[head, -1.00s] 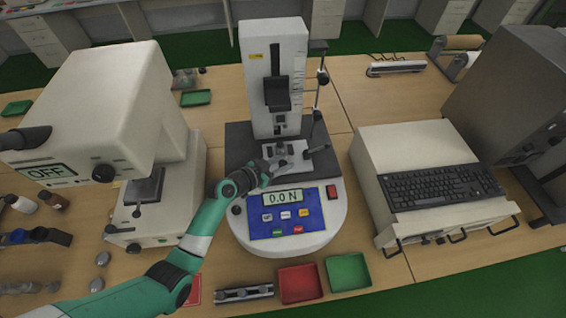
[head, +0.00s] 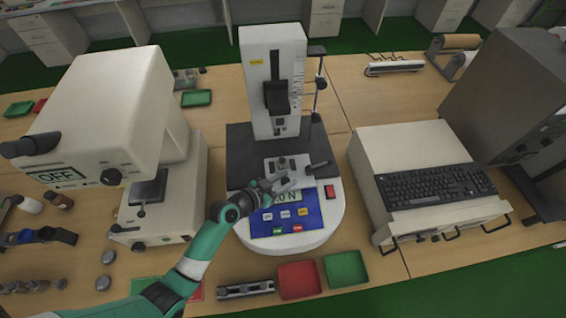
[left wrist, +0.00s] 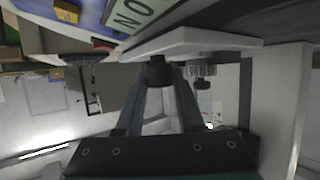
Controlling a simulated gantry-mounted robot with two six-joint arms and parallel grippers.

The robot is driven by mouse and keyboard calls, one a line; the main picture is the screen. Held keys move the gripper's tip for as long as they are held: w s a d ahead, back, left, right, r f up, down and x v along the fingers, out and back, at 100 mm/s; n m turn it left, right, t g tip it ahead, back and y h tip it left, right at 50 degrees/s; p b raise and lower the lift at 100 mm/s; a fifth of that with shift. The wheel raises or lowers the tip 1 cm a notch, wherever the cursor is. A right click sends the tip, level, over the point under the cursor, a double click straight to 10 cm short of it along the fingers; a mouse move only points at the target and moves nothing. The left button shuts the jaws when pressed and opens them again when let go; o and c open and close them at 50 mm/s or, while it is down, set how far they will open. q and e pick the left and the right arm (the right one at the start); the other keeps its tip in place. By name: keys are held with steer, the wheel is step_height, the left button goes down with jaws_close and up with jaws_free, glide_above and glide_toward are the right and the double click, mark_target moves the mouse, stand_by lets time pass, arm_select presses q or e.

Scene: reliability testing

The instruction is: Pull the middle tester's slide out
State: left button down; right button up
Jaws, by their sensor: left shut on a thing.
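The middle tester (head: 262,45) is a white column on a dark plate with a round white base and a blue control panel (head: 287,223). Its light grey slide (head: 300,172) sits out toward the front and overhangs the top of the panel. My left gripper (head: 277,187) is at the slide's front edge, over the display, which is partly covered. In the left wrist view the gripper (left wrist: 160,84) is shut on a dark round knob (left wrist: 160,70) below the pale slide plate (left wrist: 195,42). My right gripper is out of view.
A white device marked OFF (head: 95,105) stands left. A white box with a black keyboard (head: 435,187) stands right. A red tray (head: 299,281), a green tray (head: 347,269) and a metal bar (head: 245,290) lie in front.

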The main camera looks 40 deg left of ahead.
arm_select(q)
steer(key=shift+s+d+p, duration=0.3)
steer(key=shift+s+d, duration=0.6)
steer(key=shift+d, duration=0.3)
steer(key=c, duration=0.5)
jaws_free()
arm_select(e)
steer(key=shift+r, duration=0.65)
arm_select(q)
steer(key=v, duration=1.1)
steer(key=shift+s+r+p, duration=0.1)
steer(key=shift+s+p, duration=0.15)
steer(key=shift+p, duration=0.15)
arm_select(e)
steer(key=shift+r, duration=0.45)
